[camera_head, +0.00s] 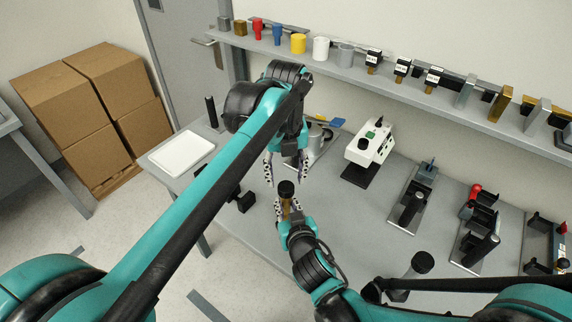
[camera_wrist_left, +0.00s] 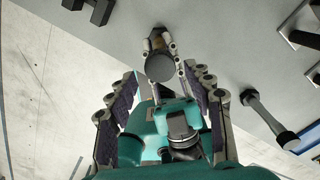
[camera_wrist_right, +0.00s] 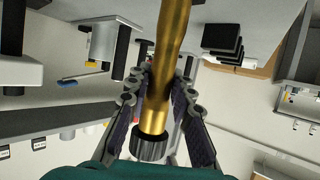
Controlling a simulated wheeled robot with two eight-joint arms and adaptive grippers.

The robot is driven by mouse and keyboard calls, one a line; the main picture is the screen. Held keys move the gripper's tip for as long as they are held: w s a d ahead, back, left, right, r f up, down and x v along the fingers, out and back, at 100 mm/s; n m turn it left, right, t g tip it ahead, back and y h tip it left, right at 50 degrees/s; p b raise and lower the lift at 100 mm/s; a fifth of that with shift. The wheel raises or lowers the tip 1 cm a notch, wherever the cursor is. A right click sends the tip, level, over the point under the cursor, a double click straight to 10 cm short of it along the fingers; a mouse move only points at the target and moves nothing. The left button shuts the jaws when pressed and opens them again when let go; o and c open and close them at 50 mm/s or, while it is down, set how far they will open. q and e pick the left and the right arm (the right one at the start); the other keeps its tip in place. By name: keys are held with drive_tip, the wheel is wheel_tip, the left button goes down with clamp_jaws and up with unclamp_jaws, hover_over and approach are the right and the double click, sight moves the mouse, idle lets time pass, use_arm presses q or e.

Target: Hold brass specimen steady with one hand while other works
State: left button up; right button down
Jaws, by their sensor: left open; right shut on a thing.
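The brass specimen (camera_wrist_right: 172,65) is a gold rod with a dark knurled cap (camera_wrist_right: 150,147) on one end. My right gripper (camera_head: 289,212) is shut on it above the bench; the fingers lie on both sides of the rod in the right wrist view. In the head view the cap (camera_head: 286,188) points up from those fingers. My left gripper (camera_head: 285,172) is open and empty just above the cap, fingers pointing down, with a gap between. In the left wrist view the round cap (camera_wrist_left: 160,67) shows between the open left fingers, and most of the rod is hidden.
A grey bench (camera_head: 335,215) carries a white device (camera_head: 370,145), several black fixtures (camera_head: 412,205) and a white tray (camera_head: 182,153). A wall shelf (camera_head: 400,88) behind holds coloured cups and metal blocks. Cardboard boxes (camera_head: 65,105) stand on the floor at left.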

sight(286, 186)
use_arm(q)
drive_tip(key=shift+f, duration=1.75)
